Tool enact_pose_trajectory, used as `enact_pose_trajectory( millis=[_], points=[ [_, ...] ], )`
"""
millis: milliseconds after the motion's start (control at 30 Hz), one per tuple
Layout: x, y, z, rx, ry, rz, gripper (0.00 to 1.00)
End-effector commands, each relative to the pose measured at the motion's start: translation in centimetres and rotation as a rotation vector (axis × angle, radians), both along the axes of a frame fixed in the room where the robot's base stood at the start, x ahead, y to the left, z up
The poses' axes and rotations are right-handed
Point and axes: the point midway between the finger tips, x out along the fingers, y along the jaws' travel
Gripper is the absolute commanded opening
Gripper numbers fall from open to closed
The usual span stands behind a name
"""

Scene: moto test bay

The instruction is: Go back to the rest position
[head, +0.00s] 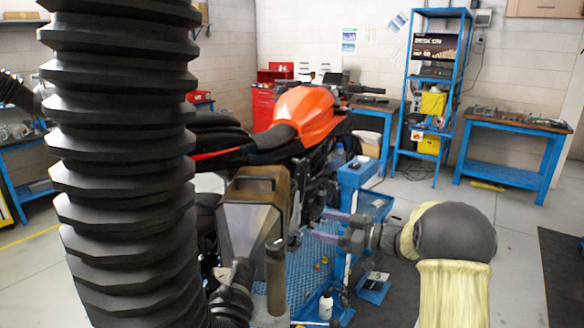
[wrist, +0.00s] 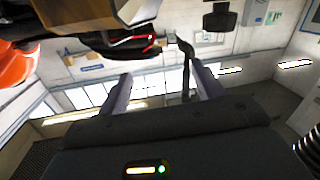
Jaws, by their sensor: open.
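My gripper (head: 318,225) is in the lower middle of the head view, reaching left from my cream-covered arm. Its two purple fingers are apart, with nothing visible between them. In the wrist view the gripper (wrist: 162,70) also shows spread fingers with an empty gap. An orange and black motorcycle (head: 304,112) stands behind and to the left of the gripper in the head view. The wrist view is strongly tilted, with part of an orange shape (wrist: 14,66) at its left edge.
A grey-brown hood (head: 247,225) on a hose stands just left of my gripper. A blue lift platform (head: 325,255) lies below it. A blue shelf (head: 407,95) and a blue workbench (head: 515,124) stand at the back. Open floor (head: 510,220) lies at right.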

Motion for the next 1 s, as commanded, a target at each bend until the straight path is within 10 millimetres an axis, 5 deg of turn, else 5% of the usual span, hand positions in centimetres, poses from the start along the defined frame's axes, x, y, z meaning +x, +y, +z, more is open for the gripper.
enact_pose_trajectory(
  millis=[233,467,667,1000],
  points=[
    [1.5,-1.4,1.2,-0.107,0.05,-0.421,0.67],
    [-1.6,-4.3,-0.9,-0.242,0.241,-0.744,0.67],
    [-8.4,-6.1,-4.3,-0.373,0.506,-0.937,0.67],
    [-25.9,-5.0,-9.8,-0.575,1.074,-1.01,0.67]
  ],
)
